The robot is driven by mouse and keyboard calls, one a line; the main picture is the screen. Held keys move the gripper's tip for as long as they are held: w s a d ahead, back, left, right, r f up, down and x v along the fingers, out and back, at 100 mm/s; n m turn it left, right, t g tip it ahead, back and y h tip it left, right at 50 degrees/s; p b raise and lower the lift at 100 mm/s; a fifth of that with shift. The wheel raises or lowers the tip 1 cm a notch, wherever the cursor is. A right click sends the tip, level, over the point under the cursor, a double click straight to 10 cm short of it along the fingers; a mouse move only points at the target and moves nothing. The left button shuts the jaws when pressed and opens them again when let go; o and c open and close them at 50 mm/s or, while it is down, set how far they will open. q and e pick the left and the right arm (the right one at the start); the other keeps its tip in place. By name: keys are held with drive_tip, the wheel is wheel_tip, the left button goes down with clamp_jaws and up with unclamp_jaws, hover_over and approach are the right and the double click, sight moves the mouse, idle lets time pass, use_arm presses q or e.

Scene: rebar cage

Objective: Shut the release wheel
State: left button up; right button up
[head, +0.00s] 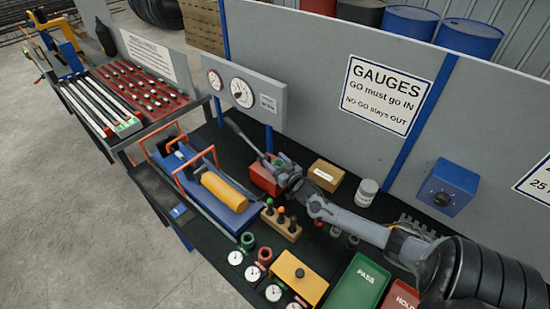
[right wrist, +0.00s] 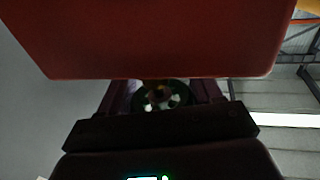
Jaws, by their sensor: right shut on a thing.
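The red pump body (head: 265,176) stands on the black bench, with a long grey lever (head: 246,138) rising to the left. My right gripper (head: 279,165) is at the pump's right side, its arm coming in from the lower right. In the right wrist view the red body (right wrist: 165,40) fills the top. Just below it, a small dark round part, seemingly the release wheel (right wrist: 162,97), sits between my two purple-tinted fingers. The gripper is shut on it. The fingers hide part of the wheel, and its turn position cannot be told. My left gripper is not in view.
A blue hydraulic tool with a yellow cylinder (head: 224,191) and orange handles lies left of the pump. A wooden block with several plugs (head: 281,224) stands in front. A cardboard box (head: 326,175) and white jar (head: 366,192) stand close to my right arm. The gauge panel (head: 245,90) is behind.

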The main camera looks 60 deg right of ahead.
drive_tip(key=shift+d+m+g+h+p, duration=0.1)
drive_tip(key=shift+m+g+h+p, duration=0.25)
drive_tip(key=shift+m+h, duration=0.5)
drive_tip(key=shift+s+h, duration=0.1)
drive_tip(key=shift+h, duration=0.15)
drive_tip(key=o, duration=1)
drive_tip(key=v, duration=1)
drive_tip(key=shift+s+r, duration=0.1)
drive_tip(key=shift+s, duration=0.25)
